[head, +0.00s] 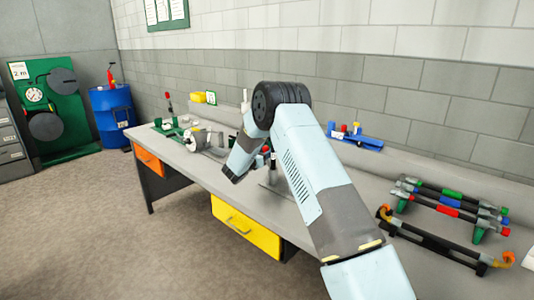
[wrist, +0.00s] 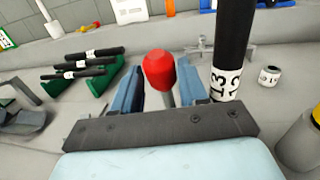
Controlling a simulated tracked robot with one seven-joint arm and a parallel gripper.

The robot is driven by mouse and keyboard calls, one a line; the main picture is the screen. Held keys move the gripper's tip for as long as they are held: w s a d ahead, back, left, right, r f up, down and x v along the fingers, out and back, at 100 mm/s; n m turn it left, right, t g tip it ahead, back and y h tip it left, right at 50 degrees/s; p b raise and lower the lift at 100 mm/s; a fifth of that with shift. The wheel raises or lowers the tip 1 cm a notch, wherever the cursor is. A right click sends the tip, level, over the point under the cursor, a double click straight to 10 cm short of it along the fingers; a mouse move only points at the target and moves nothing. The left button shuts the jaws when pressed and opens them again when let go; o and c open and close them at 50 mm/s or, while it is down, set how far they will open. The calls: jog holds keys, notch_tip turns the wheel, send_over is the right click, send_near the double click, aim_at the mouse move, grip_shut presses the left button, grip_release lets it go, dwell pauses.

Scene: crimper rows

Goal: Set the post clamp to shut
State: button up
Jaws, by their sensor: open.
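In the wrist view, my gripper (wrist: 159,84) is open, with its two blue fingers apart. A red knob (wrist: 158,70) on a grey stem shows between the fingers, with visible space on both sides. Whether the knob belongs to the post clamp I cannot tell. A black post (wrist: 232,45) with a white label reading 13 stands just right of the fingers. In the head view, my gripper (head: 234,172) points down over the bench, and my arm hides most of what is beside it. The clamp's setting cannot be read.
Green racks with black rods (wrist: 95,62) lie left in the wrist view. A small white labelled cylinder (wrist: 269,75) stands at right. In the head view, a rack of coloured rods (head: 450,198) is at right and a blue tray (head: 356,138) is behind. The bench front (head: 185,185) is clear.

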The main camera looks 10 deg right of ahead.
jog(key=shift+w+d, duration=0.45)
jog(key=shift+d, duration=0.05)
jog(key=shift+c, duration=0.2)
jog(key=shift+a, duration=0.1)
grip_shut()
